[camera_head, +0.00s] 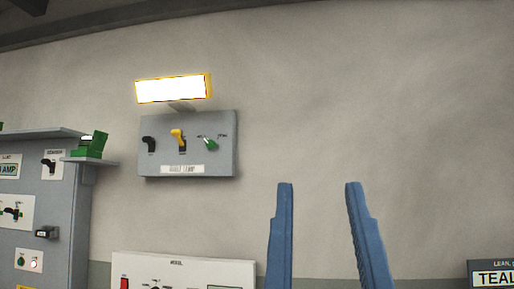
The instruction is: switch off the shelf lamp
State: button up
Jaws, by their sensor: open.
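A lit rectangular lamp (173,88) with a yellow frame is on the wall above a grey switch panel (215,150). The panel has a black lever (149,144), a yellow lever (178,139) and a green knob (209,143). Its white label (182,169) seems to end in "LAMP"; the first word is not clearly legible. A grey cabinet (66,225) at the left edge also bears a cut-off label (8,168) reading "AMP" and a black switch (50,165). I cannot tell which control is the shelf lamp's. My gripper (319,184) is open and empty, right of and below the wall panel.
A white panel (215,270) with a red control (124,284) is at the bottom. A dark sign (490,266) stands at the lower right. The wall right of the lamp is bare.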

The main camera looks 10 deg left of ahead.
aim_at(148, 140)
jog(key=i+j+u, duration=0.25)
jog(key=i+j, duration=0.15)
jog(key=i+j+u, duration=0.45)
jog(key=i, duration=0.4)
jog(key=i+j+u, duration=0.2)
jog(key=i, duration=0.3)
jog(key=i+j+u, duration=0.1)
jog(key=i+u, duration=0.15)
jog(key=i, duration=0.2)
